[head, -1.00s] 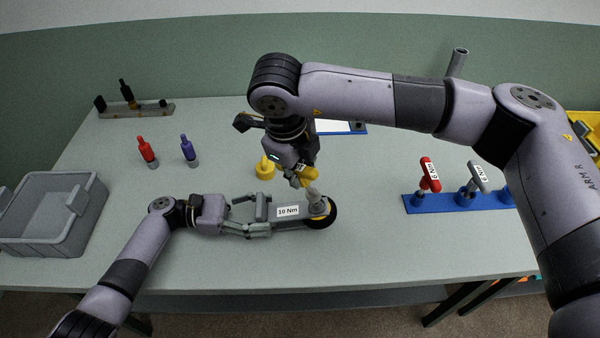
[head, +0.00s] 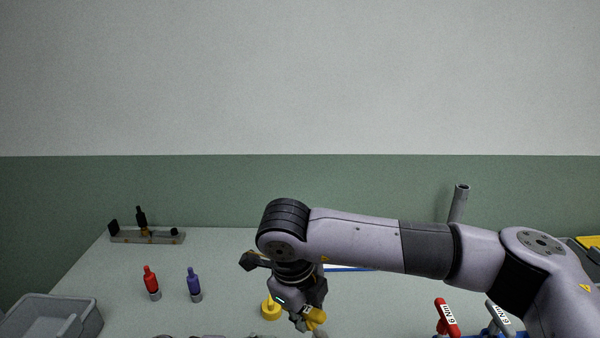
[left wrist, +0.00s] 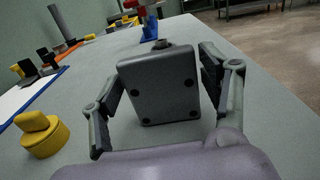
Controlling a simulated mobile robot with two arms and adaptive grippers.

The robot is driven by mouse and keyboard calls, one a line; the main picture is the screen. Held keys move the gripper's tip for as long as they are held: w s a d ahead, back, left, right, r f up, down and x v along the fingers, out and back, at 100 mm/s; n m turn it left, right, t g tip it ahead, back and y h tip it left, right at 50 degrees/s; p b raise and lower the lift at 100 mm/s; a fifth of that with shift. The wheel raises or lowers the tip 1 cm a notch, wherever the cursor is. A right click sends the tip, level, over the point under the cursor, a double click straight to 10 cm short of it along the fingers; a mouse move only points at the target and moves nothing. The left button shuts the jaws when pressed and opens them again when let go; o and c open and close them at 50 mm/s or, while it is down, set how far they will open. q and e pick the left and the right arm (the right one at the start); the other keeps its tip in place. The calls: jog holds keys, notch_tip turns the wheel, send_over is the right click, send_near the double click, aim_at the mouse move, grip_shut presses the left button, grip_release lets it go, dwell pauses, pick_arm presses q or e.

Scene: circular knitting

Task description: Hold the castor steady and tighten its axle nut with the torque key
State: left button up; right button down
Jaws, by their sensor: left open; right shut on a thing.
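The castor's grey mounting plate (left wrist: 160,88), with its corner holes, stands between the fingers of my left gripper (left wrist: 162,72) in the left wrist view. The fingers are open on both sides of it. The castor's wheel and axle nut are hidden there, and the castor is below the edge of the head view.
A yellow knob-shaped piece (head: 271,308) stands left of my right gripper. Red (head: 152,282) and purple (head: 194,284) tools stand further left, near a grey bin (head: 52,312). Red (head: 446,318) and grey (head: 498,318) keys stand at right. A fixture (head: 147,236) sits at the back.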

pick_arm(q)
jog(key=shift+o, duration=0.3)
jog(key=o, duration=0.5)
jog(key=shift+c, duration=0.2)
jog(key=c, duration=0.6)
jog(key=shift+a+f, duration=0.1)
jog(key=shift+a, duration=3.95)
pick_arm(e)
jog(key=shift+r, duration=0.1)
